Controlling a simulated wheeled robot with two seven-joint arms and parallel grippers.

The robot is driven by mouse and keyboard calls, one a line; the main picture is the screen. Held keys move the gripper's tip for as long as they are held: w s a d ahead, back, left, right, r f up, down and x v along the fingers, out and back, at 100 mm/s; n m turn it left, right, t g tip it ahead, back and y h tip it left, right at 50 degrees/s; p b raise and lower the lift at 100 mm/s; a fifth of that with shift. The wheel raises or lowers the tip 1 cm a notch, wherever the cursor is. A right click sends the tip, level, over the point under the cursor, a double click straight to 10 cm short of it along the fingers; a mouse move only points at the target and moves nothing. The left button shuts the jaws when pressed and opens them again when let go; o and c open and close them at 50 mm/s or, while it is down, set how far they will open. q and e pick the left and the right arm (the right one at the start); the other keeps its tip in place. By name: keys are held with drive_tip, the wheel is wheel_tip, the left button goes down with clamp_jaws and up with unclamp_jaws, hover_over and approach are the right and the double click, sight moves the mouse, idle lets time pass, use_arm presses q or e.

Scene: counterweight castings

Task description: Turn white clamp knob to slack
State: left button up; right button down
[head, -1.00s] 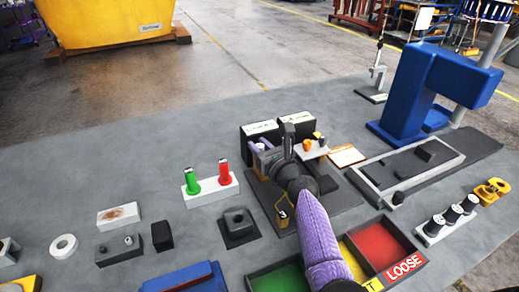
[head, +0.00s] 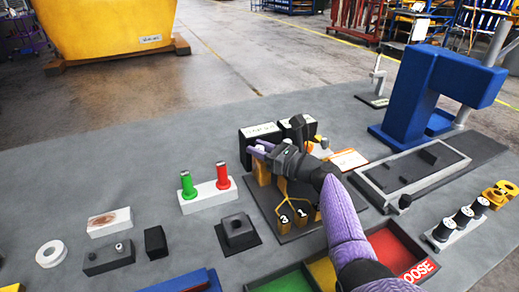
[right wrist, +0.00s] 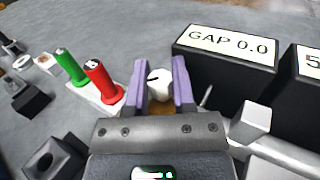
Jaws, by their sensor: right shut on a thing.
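The white clamp knob (right wrist: 160,82) stands between the two purple fingers of my right gripper (right wrist: 160,90) in the right wrist view, with a dark mark on its top. The fingers are shut on it from both sides. In the head view my right gripper (head: 260,150) reaches in from the right, fingers pointing left, beside the black display blocks. The knob is mostly hidden there. A display block (right wrist: 226,50) reads "GAP 0.0". My left gripper is not in view.
Left of the fixture stand a green handle (head: 187,184) and a red handle (head: 222,176) on a white base. A colored tray (head: 400,250) lies nearer, marked "LOOSE" in part. A blue frame (head: 425,90) stands behind right.

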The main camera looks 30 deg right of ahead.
sight(259, 147)
drive_tip(key=shift+c, duration=2.4)
unclamp_jaws()
drive_tip(key=shift+r, duration=0.15)
wheel_tip(259, 147, up, 9)
drive_tip(key=p, duration=0.5)
drive_tip(key=shift+r, duration=0.45)
drive_tip(key=shift+f, duration=0.1)
